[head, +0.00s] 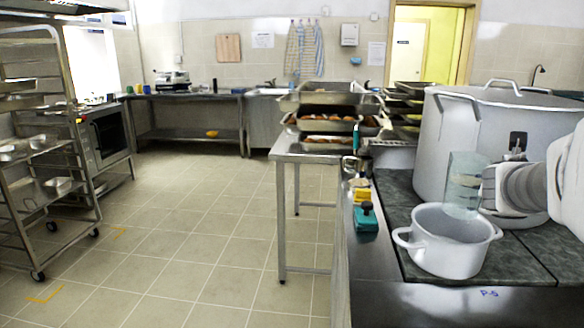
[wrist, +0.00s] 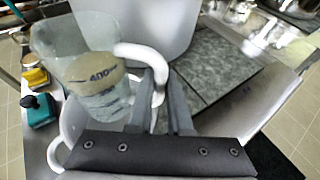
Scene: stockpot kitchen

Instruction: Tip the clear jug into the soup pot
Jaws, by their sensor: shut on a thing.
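The clear jug (head: 463,186) is held by my gripper (head: 489,188) above the white two-handled soup pot (head: 446,247). The jug looks close to upright in the head view, with its base near or just over the pot's rim. In the wrist view the jug (wrist: 88,70) shows a "400" mark, and its pale handle (wrist: 157,78) is between the fingers of my gripper (wrist: 165,88). It seems to hold something, but I cannot tell how much. Part of the soup pot (wrist: 72,122) shows beneath the jug; its inside is mostly hidden.
A large grey stockpot (head: 475,135) stands right behind the jug. Metal trays (head: 325,122) are behind. A rack (head: 50,190) stands left; the floor between is clear.

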